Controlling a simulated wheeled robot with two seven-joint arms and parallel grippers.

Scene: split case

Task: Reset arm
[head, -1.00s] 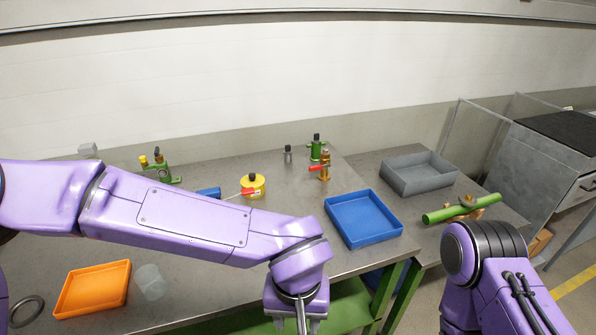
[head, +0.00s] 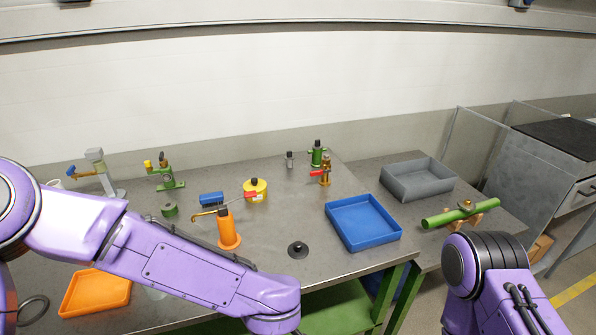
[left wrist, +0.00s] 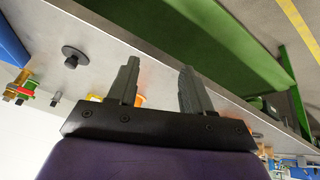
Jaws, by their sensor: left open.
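My left gripper shows in the left wrist view (left wrist: 157,85) with its two dark fingers apart and nothing between them. It hangs near the front edge of the metal table (head: 300,215), above the floor side and the green lower shelf (left wrist: 205,50). In the head view my left arm crosses the lower left and its gripper is out of the picture. My right arm shows at the lower right of the head view; its gripper is not in view.
On the table stand an orange-based oiler (head: 228,232), a black disc with a knob (head: 298,249), a blue tray (head: 395,236), an orange tray (head: 122,292), a yellow can (head: 256,192) and a blue brush (head: 211,198). A grey bin (head: 418,178) and green tube (head: 447,217) are at right.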

